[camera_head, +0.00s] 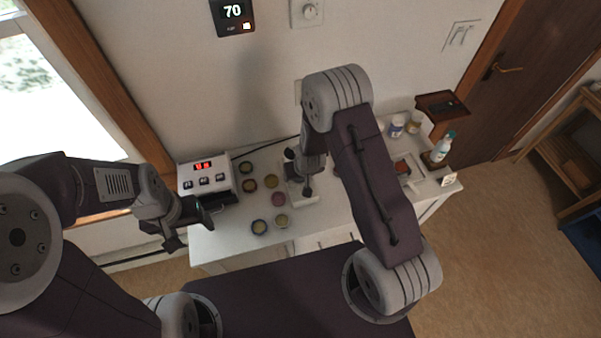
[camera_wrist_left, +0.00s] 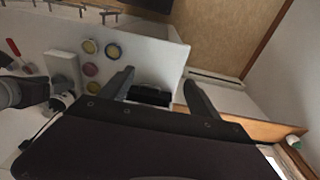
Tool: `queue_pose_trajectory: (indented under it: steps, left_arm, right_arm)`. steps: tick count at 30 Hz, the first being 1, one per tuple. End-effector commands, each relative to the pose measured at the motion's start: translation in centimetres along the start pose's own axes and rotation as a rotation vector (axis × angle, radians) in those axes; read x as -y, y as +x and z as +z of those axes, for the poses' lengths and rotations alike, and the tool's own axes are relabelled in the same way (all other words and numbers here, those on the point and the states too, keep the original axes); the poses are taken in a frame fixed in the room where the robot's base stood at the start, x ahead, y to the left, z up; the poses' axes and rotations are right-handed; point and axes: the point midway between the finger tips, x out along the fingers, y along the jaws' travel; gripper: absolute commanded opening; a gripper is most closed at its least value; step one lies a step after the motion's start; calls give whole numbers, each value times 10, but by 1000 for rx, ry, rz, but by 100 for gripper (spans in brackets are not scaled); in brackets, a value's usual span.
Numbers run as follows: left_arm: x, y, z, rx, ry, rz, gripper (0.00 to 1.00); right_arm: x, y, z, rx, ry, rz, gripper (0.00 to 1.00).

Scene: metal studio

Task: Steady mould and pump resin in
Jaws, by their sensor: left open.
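My left gripper (camera_head: 190,222) is open at the left end of the white table. In the left wrist view its two fingers (camera_wrist_left: 158,88) are spread, with a small black item (camera_wrist_left: 150,95) showing between and beyond them. My right gripper (camera_head: 305,185) points down over a white block (camera_head: 305,201) near the table's middle; its fingers are too small to read. A pump bottle (camera_head: 443,146) with a teal top stands at the far right. A dark reddish piece (camera_head: 402,168) lies in a pale tray at the right, partly behind my right arm. I cannot tell which thing is the mould.
A white device (camera_head: 204,176) with a red display stands at the table's left back. Several round pots (camera_head: 270,181) sit between it and the white block. Small bottles (camera_head: 396,127) stand at the back right.

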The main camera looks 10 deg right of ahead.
Motion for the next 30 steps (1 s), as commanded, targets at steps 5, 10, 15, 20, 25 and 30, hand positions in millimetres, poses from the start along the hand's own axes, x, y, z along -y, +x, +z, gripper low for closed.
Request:
queue_pose_trajectory:
  steps: [5,10,15,20,25,30]
  left_arm:
    - [0,0,0,0,0,0,71]
    - [0,0,0,0,0,0,71]
    - [-3,0,-8,1,21,7,38]
    - [-28,-3,-64,1,205,71,0]
    - [-85,-5,-145,-32,544,219,0]
    - [-154,-9,-210,-144,921,392,0]
  right_arm:
    - [0,0,0,0,-1,0,47]
    - [0,0,0,0,-1,0,8]
    - [0,0,0,0,-1,0,8]
    - [0,0,0,0,-1,0,7]
    - [0,0,0,0,-1,0,7]
    - [0,0,0,0,-1,0,7]
